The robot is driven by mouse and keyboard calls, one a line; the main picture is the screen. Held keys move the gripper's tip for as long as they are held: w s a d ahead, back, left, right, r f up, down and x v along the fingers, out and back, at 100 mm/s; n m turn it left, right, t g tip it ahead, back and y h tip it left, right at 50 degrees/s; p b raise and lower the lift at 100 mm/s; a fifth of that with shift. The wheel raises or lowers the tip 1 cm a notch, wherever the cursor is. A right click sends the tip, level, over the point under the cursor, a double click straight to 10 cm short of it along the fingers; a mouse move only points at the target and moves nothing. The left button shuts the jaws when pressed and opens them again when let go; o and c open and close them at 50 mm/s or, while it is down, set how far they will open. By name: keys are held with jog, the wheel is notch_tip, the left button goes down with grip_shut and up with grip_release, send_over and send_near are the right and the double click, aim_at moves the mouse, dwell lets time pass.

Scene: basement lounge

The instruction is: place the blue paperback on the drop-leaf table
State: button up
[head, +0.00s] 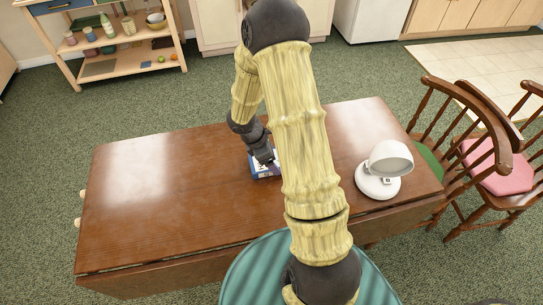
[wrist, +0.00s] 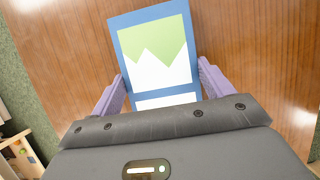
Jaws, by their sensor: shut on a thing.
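The blue paperback (wrist: 152,42) has a blue border with a green and white jagged picture on its cover. In the wrist view it lies between the two purple fingers of my gripper (wrist: 160,88), which is shut on it. In the head view the paperback (head: 262,172) is partly hidden by my arm. It appears at or just above the brown drop-leaf table (head: 150,200); I cannot tell whether it touches the top. In the wrist view the wooden tabletop (wrist: 240,50) fills the background behind it.
A white lamp (head: 380,172) stands on the table's right part. Wooden chairs (head: 470,140) with green and pink seats stand to the right. A shelf cart (head: 120,45) with bottles and bowls is at the back left. The table's left half is clear.

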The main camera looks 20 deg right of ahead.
jog(key=o, duration=1.1)
jog(key=shift+o, duration=0.2)
jog(key=p+v, duration=0.2)
jog(key=v, duration=1)
jog(key=shift+r, duration=0.15)
jog(key=s+a+r+m+t+y, duration=0.3)
jog(key=s+r+m, duration=0.4)
jog(key=s+m, duration=0.4)
jog(key=shift+s+a+r+m+y, duration=0.3)
jog(key=shift+a+m+y, duration=0.35)
jog(key=shift+m, duration=1.75)
